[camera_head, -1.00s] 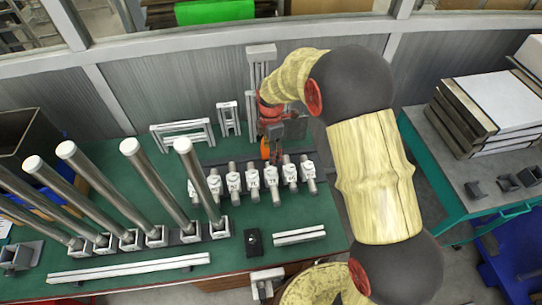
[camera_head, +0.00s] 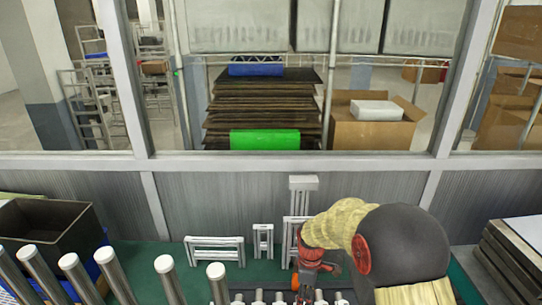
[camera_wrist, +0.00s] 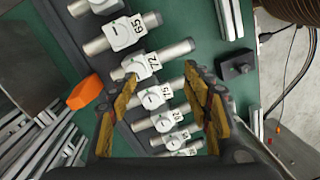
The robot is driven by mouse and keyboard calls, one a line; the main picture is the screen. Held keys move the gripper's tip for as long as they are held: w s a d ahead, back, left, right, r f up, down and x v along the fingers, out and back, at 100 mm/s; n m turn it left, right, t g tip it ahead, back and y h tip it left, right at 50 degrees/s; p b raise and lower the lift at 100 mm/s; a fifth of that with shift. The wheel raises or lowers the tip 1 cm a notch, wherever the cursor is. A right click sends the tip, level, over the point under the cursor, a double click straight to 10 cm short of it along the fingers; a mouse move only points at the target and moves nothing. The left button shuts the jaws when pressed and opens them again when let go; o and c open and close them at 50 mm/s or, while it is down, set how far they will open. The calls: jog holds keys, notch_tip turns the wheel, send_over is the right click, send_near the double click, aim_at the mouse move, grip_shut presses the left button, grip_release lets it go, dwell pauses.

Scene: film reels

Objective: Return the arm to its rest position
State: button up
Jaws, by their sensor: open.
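My gripper (camera_wrist: 163,76) shows in the wrist view with its two yellow-padded fingers apart and nothing held between them. Below it lies a row of white numbered blocks on metal rods (camera_wrist: 150,65), apart from the fingers as far as I can tell. In the head view my arm reaches in from the lower right, bent over the green table (camera_head: 150,258). Its red wrist (camera_head: 312,255) is low over the table, and the fingertips there are not clearly visible.
An orange piece (camera_wrist: 85,92) lies left of the fingers. A black block (camera_wrist: 236,66) is at the right. Tall metal posts (camera_head: 118,272) stand at the left of the table. White frames (camera_head: 214,250) stand along its back. A dark crate (camera_head: 45,230) is at far left.

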jog(key=s+d+r+m+t+b, duration=0.2)
jog(key=s+r+m, duration=0.5)
jog(key=s+r, duration=0.5)
jog(key=s+d+r+m+t+b, duration=0.2)
jog(key=s+d+r+m+t, duration=0.2)
jog(key=s+r+m, duration=0.3)
jog(key=shift+s+d+r+t+b, duration=0.35)
jog(key=shift+s+d+r, duration=0.2)
jog(key=shift+s+r, duration=2.35)
